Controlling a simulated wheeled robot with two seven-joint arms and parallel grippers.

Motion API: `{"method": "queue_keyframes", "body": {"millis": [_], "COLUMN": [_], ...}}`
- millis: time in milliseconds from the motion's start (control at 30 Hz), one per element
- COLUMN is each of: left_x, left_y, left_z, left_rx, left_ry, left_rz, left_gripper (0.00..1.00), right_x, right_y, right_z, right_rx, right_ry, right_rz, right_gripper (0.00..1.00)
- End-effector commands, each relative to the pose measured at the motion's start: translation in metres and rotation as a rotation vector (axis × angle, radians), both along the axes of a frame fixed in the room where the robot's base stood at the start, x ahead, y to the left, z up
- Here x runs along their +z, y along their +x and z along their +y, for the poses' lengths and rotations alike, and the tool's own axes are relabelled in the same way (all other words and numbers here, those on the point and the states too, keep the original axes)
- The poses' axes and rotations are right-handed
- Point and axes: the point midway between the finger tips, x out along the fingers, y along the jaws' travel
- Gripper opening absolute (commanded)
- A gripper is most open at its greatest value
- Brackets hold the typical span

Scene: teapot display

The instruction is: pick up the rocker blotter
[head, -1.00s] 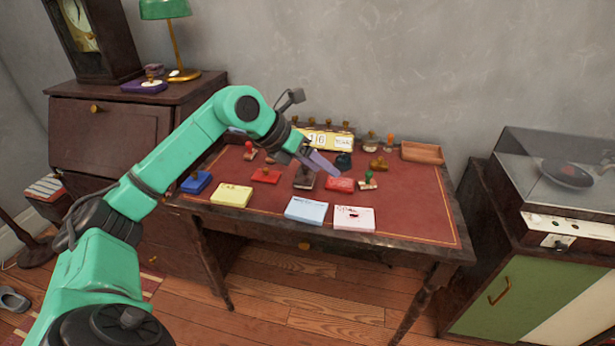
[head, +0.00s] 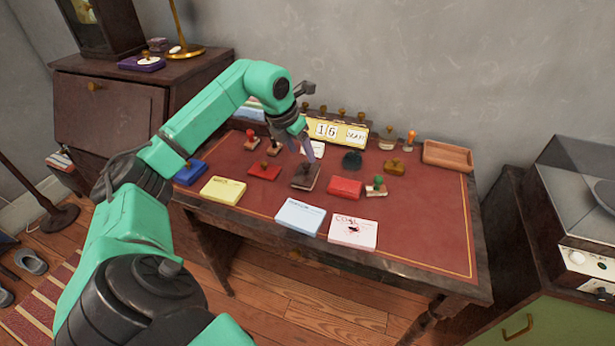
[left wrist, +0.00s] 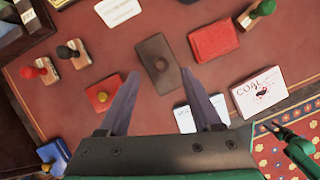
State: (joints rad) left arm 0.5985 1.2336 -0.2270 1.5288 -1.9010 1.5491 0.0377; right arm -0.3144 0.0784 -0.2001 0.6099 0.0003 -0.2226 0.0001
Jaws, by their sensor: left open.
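I cannot tell the exact height gap. My right gripper does not show in the head view.
A red box (head: 345,187) and a green-knobbed stamp (head: 376,187) stand right of the blotter; a red ink pad (head: 264,171) is on its left. A yellow date calendar (head: 340,132) stands behind. Paper pads (head: 299,216) lie in front.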

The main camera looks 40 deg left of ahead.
Motion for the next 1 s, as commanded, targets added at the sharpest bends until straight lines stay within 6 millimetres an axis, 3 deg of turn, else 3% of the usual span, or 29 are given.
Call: {"method": "queue_keyframes", "body": {"millis": [167,300,500,533,600,700,1000], "left_x": [-0.029,-0.048,-0.05,-0.05,-0.05,-0.05,-0.049], "left_y": [0.009,0.017,0.018,0.018,0.018,0.018,0.018], "left_z": [-0.001,0.0,0.0,0.0,0.0,0.0,0.0], "left_rx": [-0.001,0.0,-0.001,-0.001,-0.001,-0.001,0.0], "left_ry": [-0.003,-0.001,0.001,0.001,0.001,0.001,0.0], "left_rz": [0.004,0.001,-0.001,-0.001,-0.001,-0.001,-0.001], "left_gripper": [0.66,0.66,0.66,0.58,0.31,0.0,0.0], "right_x": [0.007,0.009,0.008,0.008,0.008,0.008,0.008], "right_y": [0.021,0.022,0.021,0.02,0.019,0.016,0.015], "right_z": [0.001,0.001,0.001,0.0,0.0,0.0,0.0], "right_rx": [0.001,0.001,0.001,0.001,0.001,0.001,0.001], "right_ry": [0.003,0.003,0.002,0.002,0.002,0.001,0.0], "right_rz": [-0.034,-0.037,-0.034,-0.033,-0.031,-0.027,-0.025], "right_gripper": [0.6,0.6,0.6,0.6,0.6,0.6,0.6]}}
